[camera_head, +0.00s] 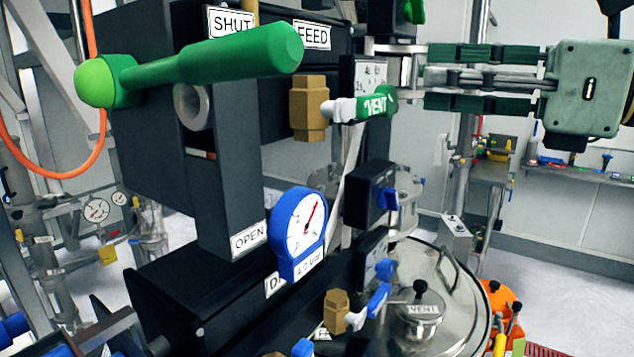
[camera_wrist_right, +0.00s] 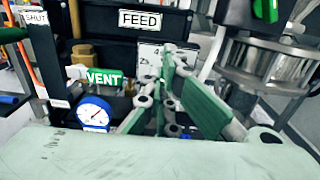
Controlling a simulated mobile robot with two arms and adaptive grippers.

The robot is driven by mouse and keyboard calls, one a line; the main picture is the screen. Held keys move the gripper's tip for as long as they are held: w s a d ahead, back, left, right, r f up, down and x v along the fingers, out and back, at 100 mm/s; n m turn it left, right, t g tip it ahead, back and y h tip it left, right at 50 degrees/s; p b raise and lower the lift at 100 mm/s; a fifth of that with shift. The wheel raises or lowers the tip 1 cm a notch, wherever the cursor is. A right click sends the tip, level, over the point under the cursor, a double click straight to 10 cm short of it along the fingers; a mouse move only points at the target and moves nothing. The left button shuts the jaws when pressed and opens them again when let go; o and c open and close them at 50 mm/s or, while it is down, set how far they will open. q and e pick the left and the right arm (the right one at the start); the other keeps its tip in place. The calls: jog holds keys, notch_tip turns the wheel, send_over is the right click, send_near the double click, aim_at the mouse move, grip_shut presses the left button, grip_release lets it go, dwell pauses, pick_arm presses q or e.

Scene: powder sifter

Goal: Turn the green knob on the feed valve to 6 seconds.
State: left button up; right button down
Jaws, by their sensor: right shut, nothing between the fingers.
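The feed valve's black housing carries a FEED label (camera_head: 312,37), which also shows in the wrist view (camera_wrist_right: 140,18). A white dial plate with dark marks (camera_head: 370,74) sits at its right end. In the wrist view the same plate (camera_wrist_right: 149,57) shows a 4 and "2s". My right gripper (camera_head: 392,62) reaches in from the right, its fingertips at the plate. It is shut and empty. In the wrist view its fingers (camera_wrist_right: 172,85) cover part of the plate. I cannot make out the green knob on this plate or its setting. My left gripper is not in view.
A large green lever (camera_head: 230,55) crosses the front at upper left. A green VENT handle (camera_head: 378,103) sits just below my right fingertips. A blue gauge (camera_head: 299,228) and a blue knob (camera_head: 386,199) are lower. Another green part (camera_head: 413,11) is above. Open floor lies to the right.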

jog(key=p+x, duration=0.1)
jog(key=x, duration=0.3)
jog(key=shift+w+a, duration=0.15)
jog(key=shift+a, duration=0.1)
jog(key=shift+f, duration=0.1)
jog(key=shift+d+f, duration=0.1)
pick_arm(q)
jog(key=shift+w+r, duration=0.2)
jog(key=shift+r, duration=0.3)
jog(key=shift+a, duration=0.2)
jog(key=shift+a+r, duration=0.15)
pick_arm(e)
jog(key=shift+w+d, duration=0.1)
jog(key=shift+w, duration=0.1)
